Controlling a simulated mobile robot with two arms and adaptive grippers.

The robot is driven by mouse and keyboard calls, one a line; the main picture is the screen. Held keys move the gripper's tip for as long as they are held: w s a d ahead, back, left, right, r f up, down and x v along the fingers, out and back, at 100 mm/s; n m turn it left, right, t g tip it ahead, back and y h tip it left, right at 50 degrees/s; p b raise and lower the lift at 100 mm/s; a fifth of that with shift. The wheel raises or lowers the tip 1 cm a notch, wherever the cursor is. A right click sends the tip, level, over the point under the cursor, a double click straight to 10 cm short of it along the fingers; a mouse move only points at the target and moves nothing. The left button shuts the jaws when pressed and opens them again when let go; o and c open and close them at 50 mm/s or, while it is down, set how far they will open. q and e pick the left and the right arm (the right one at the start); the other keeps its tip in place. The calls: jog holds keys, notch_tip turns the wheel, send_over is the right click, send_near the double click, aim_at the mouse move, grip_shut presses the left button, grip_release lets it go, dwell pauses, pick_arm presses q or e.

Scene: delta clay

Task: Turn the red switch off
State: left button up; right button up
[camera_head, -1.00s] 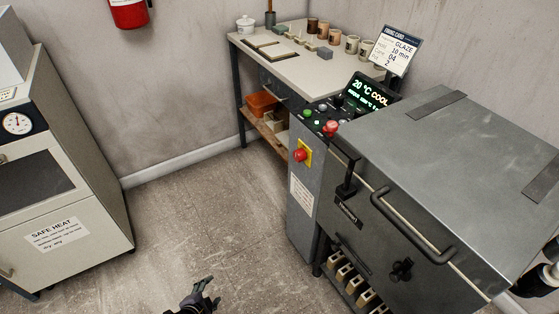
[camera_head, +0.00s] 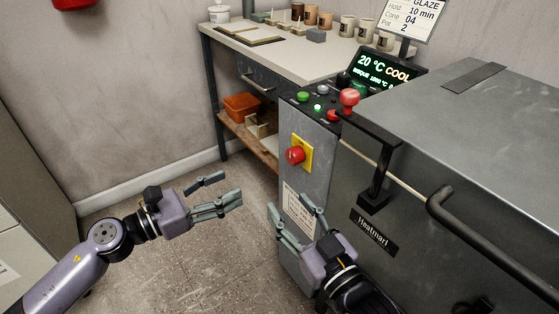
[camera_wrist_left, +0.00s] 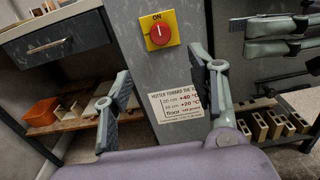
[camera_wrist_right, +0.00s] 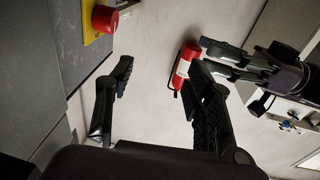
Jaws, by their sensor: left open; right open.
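The red switch (camera_head: 295,155) is a round red knob on a yellow plate, on the front of the grey control cabinet (camera_head: 325,170). In the left wrist view the knob (camera_wrist_left: 159,34) sits under the label "ON", with a white line on its face. It also shows at the top left of the right wrist view (camera_wrist_right: 105,19). My left gripper (camera_head: 222,192) is open and empty, left of the cabinet and lower than the switch. My right gripper (camera_head: 291,220) is open and empty, below the switch in front of the cabinet. Neither touches the switch.
A red mushroom-shaped knob (camera_head: 349,99) and several small buttons top the cabinet beside a display (camera_head: 385,70) reading 20 °C. The grey kiln (camera_head: 470,130) with its black handle (camera_head: 490,235) fills the right. A worktable (camera_head: 300,62) stands behind. Floor at left is clear.

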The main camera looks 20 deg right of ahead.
pick_arm(q)
send_near(290, 157)
jog(key=b+x, duration=0.1)
jog(key=x, duration=0.7)
jog(key=shift+d, duration=0.1)
jog(key=shift+w+d, duration=0.2)
jog(key=shift+d, duration=0.35)
pick_arm(e)
notch_tip(290, 157, up, 7)
jog(key=s+t+y, duration=0.1)
jog(key=t, duration=0.3)
jog(key=shift+s+a+f+y, duration=0.15)
jog(key=shift+s+a+y, duration=0.1)
jog(key=shift+y, duration=0.05)
pick_arm(q)
jog(key=shift+c, duration=0.4)
jog(key=c, duration=1.1)
